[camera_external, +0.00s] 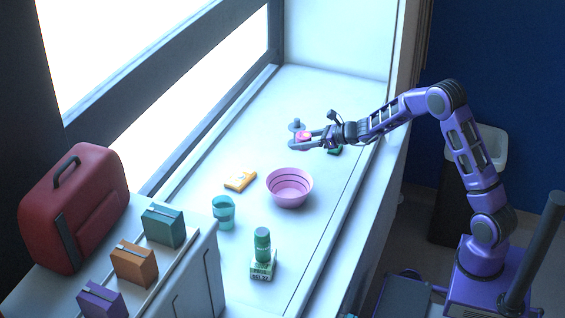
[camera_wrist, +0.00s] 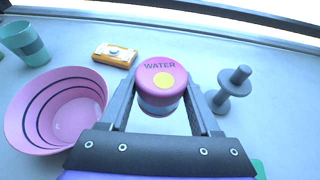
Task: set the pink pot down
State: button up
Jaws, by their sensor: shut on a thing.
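The pink pot (camera_wrist: 161,76) has a pink lid with the word WATER and a yellow dot. Its lower side is blue-grey. My gripper (camera_wrist: 162,95) is shut on it, one finger on each side. In the external view the pink pot (camera_external: 304,136) shows between the fingers of my gripper (camera_external: 303,139), over the far part of the white counter (camera_external: 262,165). The pot looks upright. Its base is mostly hidden, so I cannot tell whether it touches the counter.
A grey spool-shaped thing (camera_wrist: 236,82) stands close right of the pot. A pink bowl (camera_external: 289,188), yellow box (camera_external: 240,180) and teal cup (camera_external: 223,212) stand nearer the camera. A green bottle (camera_external: 262,245) is at the front. A green thing (camera_external: 335,150) lies under my wrist.

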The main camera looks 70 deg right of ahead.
jog(key=a+n+g+y+b, duration=0.25)
jog(key=a+n+y, duration=0.35)
jog(key=a, duration=2.6)
jog(key=f, duration=0.1)
jog(key=f+b, duration=0.1)
jog(key=f, duration=0.1)
jog(key=s+a+f, duration=0.1)
jog(key=f, duration=0.1)
jog(key=shift+f+b, duration=0.1)
jog(key=shift+b, duration=0.25)
jog(key=shift+y, duration=0.3)
jog(key=shift+f+b, duration=0.35)
jog(key=shift+f, duration=1.95)
jog(key=shift+f, duration=0.1)
jog(key=shift+f, duration=0.15)
jog(key=o, duration=1.4)
jog(key=shift+c, duration=0.2)
